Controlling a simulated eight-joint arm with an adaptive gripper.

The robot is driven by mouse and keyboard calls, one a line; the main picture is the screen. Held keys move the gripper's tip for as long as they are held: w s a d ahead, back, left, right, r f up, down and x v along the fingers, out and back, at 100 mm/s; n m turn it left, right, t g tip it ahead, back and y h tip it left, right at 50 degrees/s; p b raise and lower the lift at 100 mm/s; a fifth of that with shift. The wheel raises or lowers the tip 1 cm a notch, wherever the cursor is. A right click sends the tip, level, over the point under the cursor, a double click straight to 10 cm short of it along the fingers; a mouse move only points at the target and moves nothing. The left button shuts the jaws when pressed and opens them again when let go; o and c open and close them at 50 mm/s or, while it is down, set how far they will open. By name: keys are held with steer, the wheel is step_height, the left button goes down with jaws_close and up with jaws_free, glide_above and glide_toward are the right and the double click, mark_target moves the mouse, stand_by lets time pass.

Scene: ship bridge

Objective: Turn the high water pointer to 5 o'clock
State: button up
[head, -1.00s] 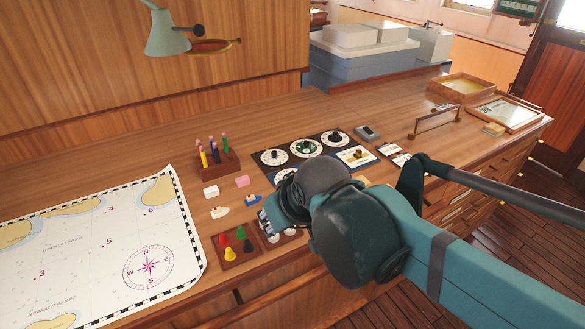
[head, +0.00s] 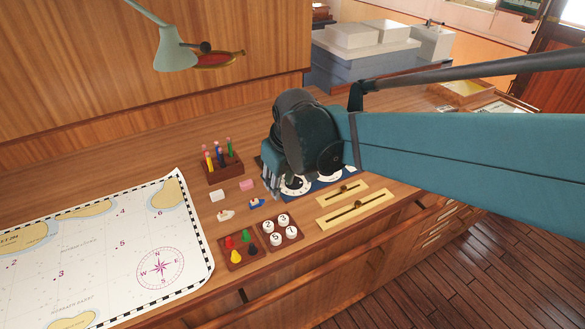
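Two white dials show on a blue panel in the head view, partly covered by my arm. The left dial (head: 297,186) has a dark pointer or knob at its middle. The right dial (head: 329,174) shows only its lower part. I cannot read which one is marked high water, nor the pointer's hour. My gripper (head: 271,182) is at the left edge of this panel, pointing down, with its dark wrist above it. Its fingertips are small and partly hidden, so I cannot tell if it is open, shut or touching anything.
A tray of coloured pegs (head: 237,253), numbered discs (head: 278,231) and brass slider plates (head: 353,211) lie in front. A chart (head: 100,260) covers the left.

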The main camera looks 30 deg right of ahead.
steer(key=shift+w+d+f+n+g+p, duration=0.5)
steer(key=shift+w+d+f+g+p, duration=0.15)
steer(key=shift+w+d+p, duration=1.3)
steer(key=shift+w+d+f+n+g+p, duration=0.5)
steer(key=shift+w+d+f+g+p, duration=0.2)
steer(key=shift+w+d+p, duration=1.25)
steer(key=shift+w+d+f+n+g+p, duration=0.6)
steer(key=shift+w+d+p, duration=0.95)
steer(key=shift+w, duration=0.8)
steer(key=shift+d+f, duration=0.15)
steer(key=shift+f, duration=0.05)
steer(key=shift+f, duration=3.75)
steer(key=shift+c, duration=0.7)
steer(key=c, duration=0.8)
steer(key=shift+o, duration=0.2)
